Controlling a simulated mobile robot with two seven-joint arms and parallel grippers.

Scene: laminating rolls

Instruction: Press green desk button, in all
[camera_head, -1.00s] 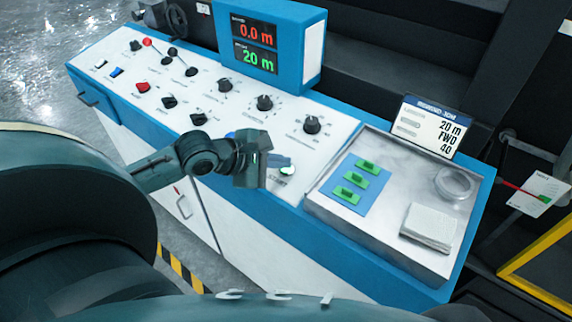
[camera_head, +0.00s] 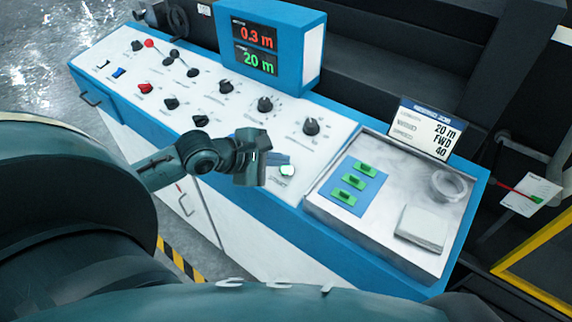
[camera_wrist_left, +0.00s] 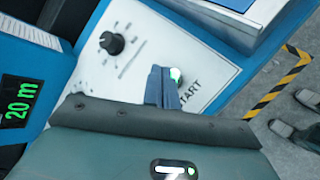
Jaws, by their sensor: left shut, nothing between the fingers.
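The green desk button (camera_head: 287,171) is a pale, lit green round button on the white console panel, above the START label. My left gripper (camera_head: 280,160) is shut and empty, with its blue-grey fingertips at the button's near edge. In the left wrist view the fingertips (camera_wrist_left: 161,87) partly cover the button (camera_wrist_left: 175,74), whose green edge shows beside them. I cannot tell whether they touch it. The display (camera_head: 255,50) reads 0.3 m in red and 20 m in green. My right gripper is not in view.
Black knobs (camera_head: 264,104) and switches cover the panel to the left and behind. A metal tray (camera_head: 385,212) on the right holds a blue card with green pieces, a tape roll and a pad. A job sign (camera_head: 427,128) reads 20 m FWD 40.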

